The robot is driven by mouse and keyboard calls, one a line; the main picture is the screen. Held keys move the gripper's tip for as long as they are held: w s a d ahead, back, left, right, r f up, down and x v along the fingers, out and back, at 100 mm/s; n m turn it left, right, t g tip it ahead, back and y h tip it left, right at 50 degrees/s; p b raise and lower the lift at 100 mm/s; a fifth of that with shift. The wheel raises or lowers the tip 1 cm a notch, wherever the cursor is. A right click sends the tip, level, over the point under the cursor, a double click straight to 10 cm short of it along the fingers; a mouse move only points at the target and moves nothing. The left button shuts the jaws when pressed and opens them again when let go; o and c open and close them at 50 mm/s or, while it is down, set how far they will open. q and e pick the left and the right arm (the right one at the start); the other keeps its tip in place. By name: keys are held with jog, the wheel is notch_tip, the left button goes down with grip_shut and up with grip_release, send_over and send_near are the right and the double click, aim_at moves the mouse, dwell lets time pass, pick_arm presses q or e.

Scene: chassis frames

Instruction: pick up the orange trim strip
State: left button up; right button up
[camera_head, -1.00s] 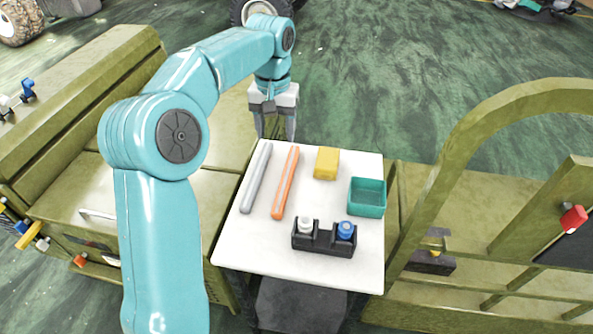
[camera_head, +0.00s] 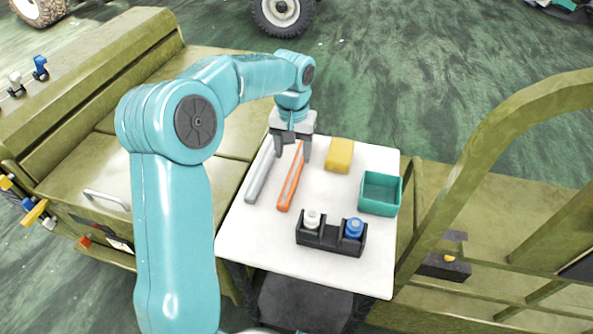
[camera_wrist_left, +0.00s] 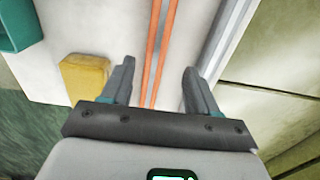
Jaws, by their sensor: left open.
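The orange trim strip (camera_head: 290,184) lies on the white tabletop, between a grey strip (camera_head: 262,174) on its left and a yellow block on its right. My left gripper (camera_head: 292,158) is open above the far end of the orange strip. In the left wrist view the orange strip (camera_wrist_left: 160,50) runs lengthwise between the spread fingers (camera_wrist_left: 157,78), with a lengthwise groove or gap showing along it. The fingers do not hold it. The grey strip (camera_wrist_left: 226,40) shows beyond the right finger. The exact height of the fingertips above the table is hard to tell. My right gripper is not in view.
On the white table (camera_head: 255,245) are the yellow block (camera_head: 340,155), a green open bin (camera_head: 380,193) and a black holder (camera_head: 331,236) with a white-capped and a blue-capped item. An olive frame (camera_head: 440,200) rises at the right. Olive bodywork (camera_head: 90,190) stands left.

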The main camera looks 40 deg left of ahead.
aim_at(296, 166)
pick_arm(q)
jog(key=f, duration=0.1)
jog(key=f+b, duration=0.1)
jog(key=f, duration=0.3)
jog(key=shift+w+d, duration=0.15)
jog(key=shift+w, duration=0.1)
grip_shut()
jog(key=shift+r, duration=0.1)
